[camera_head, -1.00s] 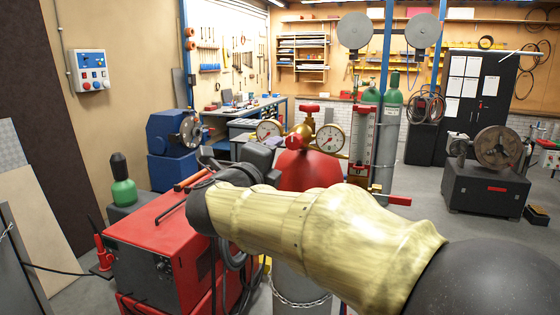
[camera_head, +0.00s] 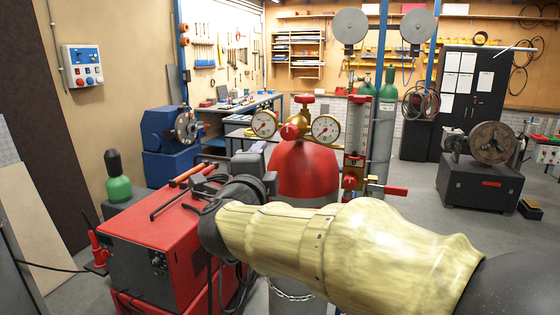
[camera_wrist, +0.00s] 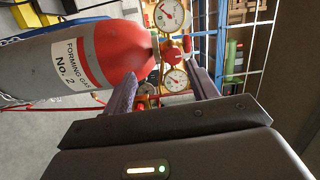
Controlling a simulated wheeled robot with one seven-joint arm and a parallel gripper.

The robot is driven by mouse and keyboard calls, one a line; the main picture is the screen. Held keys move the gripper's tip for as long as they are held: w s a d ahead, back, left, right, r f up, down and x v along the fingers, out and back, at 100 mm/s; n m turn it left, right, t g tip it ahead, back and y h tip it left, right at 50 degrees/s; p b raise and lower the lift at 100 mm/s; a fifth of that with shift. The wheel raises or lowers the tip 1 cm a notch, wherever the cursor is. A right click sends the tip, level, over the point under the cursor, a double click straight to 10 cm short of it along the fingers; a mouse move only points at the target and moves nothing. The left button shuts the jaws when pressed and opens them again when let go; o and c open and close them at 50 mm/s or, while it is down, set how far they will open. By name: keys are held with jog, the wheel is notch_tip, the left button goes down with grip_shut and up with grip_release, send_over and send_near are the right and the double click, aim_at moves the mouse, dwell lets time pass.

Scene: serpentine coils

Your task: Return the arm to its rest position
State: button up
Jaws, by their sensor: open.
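My arm, with a pale yellow sleeve, reaches from the lower right to the centre of the head view. It bends at a dark joint above the red welding machine (camera_head: 170,240). My gripper (camera_wrist: 162,80) shows in the wrist view with its two dark fingers apart and nothing seen held between them. Beyond the fingers stand the brass regulator and gauges (camera_wrist: 172,50) of a gas cylinder with a red top (camera_wrist: 120,50), labelled "FORMING GAS No. 2". In the head view my dark gripper housing is left of the red cylinder top (camera_head: 303,172); its fingertips are hard to make out there.
A flowmeter with red valves (camera_head: 356,140) stands right of the gauges, close beyond my arm. Green cylinders (camera_head: 387,95) are behind it. A blue machine (camera_head: 163,145) is at the left and a dark lathe-like unit (camera_head: 481,180) at the right. Open floor (camera_head: 420,210) lies between.

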jog(key=s+d+f+n+g+y, duration=0.1)
jog(key=d+f+n+g+y, duration=0.2)
jog(key=f+n, duration=0.5)
jog(key=d+f+n+g+y, duration=0.25)
jog(key=d+f+n, duration=0.25)
jog(key=f, duration=0.7)
jog(key=s+d+f+n+g+h, duration=0.1)
jog(key=s+d+f+n+g, duration=0.1)
jog(key=s+d+f+g, duration=0.3)
jog(key=s+d+f+n+g+h, duration=0.2)
jog(key=s+d+f+g, duration=0.3)
jog(key=s+f, duration=0.6)
jog(key=shift+s+d+n, duration=0.8)
jog(key=shift+s+d, duration=0.35)
jog(key=shift+d, duration=0.05)
jog(key=shift+f, duration=0.1)
